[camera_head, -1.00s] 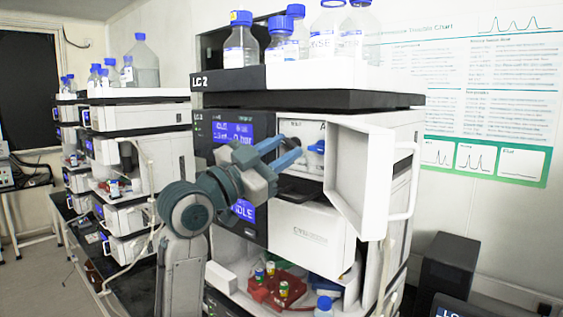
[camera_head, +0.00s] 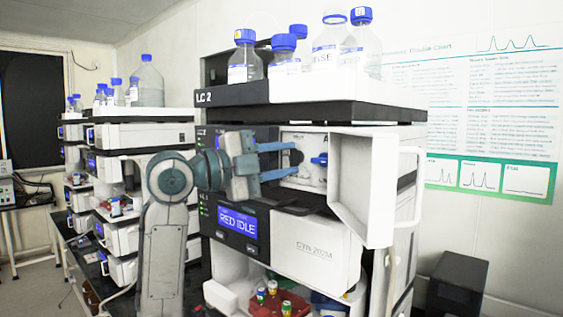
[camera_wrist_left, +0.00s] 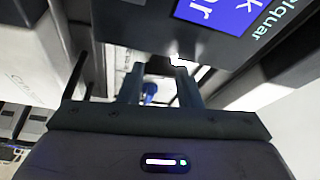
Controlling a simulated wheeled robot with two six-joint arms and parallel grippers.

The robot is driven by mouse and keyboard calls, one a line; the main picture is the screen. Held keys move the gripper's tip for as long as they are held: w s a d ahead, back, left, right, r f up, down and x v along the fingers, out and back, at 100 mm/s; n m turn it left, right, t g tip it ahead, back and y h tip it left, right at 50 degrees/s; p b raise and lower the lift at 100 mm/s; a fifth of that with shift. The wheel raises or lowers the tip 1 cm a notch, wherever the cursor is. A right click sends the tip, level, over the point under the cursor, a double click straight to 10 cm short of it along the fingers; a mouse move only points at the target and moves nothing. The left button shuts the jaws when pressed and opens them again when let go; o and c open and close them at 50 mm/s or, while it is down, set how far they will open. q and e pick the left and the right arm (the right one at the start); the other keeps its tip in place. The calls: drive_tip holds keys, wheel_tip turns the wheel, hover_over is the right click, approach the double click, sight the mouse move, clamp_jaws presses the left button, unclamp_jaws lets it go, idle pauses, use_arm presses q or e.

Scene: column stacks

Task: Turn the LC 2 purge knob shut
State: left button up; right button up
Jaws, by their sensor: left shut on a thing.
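The LC 2 stack carries its label on the black tray edge (camera_head: 203,97). Behind its open white door, the pump panel (camera_head: 308,176) shows a dark round knob (camera_head: 295,157), which I take to be the purge knob. My left gripper (camera_head: 297,159) reaches in from the left, its blue fingers above and below this knob, shut on it. The fingers partly cover the knob, so its turn angle is unclear. A blue fitting (camera_head: 320,160) sits just right of the fingertips; a blue part (camera_wrist_left: 150,91) also shows between the fingers in the left wrist view. My right gripper is not in view.
The open door (camera_head: 352,185) stands out right of the panel, with a handle at its edge. Bottles (camera_head: 330,50) stand on top. A red vial tray (camera_head: 283,303) is below. A second stack (camera_head: 145,140) stands behind at left.

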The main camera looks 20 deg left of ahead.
use_arm(q)
drive_tip(key=shift+r+m, duration=0.1)
drive_tip(key=shift+m, duration=1)
drive_tip(key=o, duration=0.7)
drive_tip(key=shift+s+a, duration=0.2)
drive_tip(key=b+v, duration=0.5)
drive_tip(key=v, duration=0.5)
drive_tip(key=shift+r, duration=0.3)
